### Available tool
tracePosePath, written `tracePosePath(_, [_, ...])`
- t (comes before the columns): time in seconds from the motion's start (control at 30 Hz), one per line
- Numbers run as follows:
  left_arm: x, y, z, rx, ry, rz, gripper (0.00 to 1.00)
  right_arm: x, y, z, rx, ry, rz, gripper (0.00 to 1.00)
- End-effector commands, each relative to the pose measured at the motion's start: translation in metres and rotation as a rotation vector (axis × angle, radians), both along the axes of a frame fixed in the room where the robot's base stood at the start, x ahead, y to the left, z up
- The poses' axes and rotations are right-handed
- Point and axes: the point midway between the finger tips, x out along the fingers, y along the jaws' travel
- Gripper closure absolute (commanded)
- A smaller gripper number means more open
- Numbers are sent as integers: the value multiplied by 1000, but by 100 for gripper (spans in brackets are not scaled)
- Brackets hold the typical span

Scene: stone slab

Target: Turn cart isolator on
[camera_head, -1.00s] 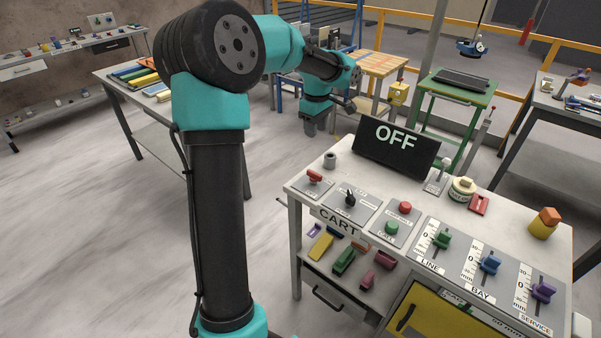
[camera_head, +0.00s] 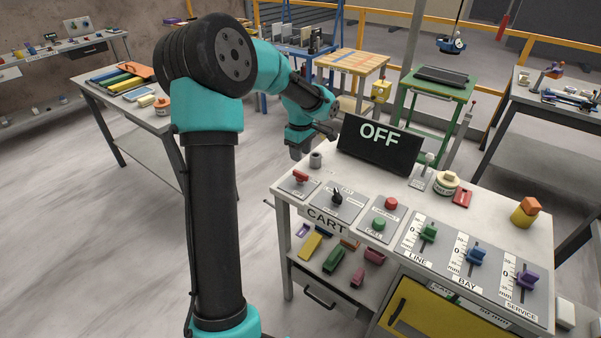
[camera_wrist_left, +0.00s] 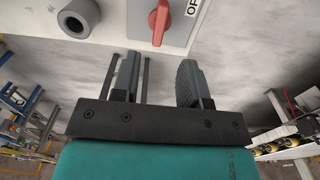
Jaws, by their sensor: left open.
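The isolator is a red rotary handle (camera_head: 300,176) on a grey plate at the left corner of the bench marked CART. In the left wrist view the red handle (camera_wrist_left: 160,20) lies at the top, beside a partly cut-off label that seems to read OFF. A black sign (camera_head: 380,146) at the back of the bench reads OFF. My left gripper (camera_wrist_left: 157,75) is open and empty, its fingers short of the handle. In the head view my left gripper (camera_head: 298,150) is just behind the bench's left corner, its fingertips hard to make out. My right gripper is out of view.
A grey cylinder (camera_head: 316,160) stands near the handle. A black selector knob (camera_head: 337,196), a red button (camera_head: 391,204) and a green button (camera_head: 379,223) sit to its right. Green, blue and purple sliders line the right front. Floor left of the bench is open.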

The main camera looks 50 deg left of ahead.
Motion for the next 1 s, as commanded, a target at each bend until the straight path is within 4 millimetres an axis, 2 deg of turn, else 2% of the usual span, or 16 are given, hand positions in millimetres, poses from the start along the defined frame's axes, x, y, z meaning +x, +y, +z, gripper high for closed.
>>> tracePosePath(0.3, [-1, 0, -55, -2, 3, 0, 60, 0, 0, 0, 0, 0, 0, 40])
tracePosePath(0.5, [0, 0, -79, 0, 0, 0, 60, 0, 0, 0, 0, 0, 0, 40])
tracePosePath(0.63, [0, 0, -86, -1, 1, 0, 60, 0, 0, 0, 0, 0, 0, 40])
tracePosePath(0.9, [0, 0, -87, 0, -1, 0, 60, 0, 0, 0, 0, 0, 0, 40])
tracePosePath(1.0, [0, 0, -87, 0, -1, 0, 68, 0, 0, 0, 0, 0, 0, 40])
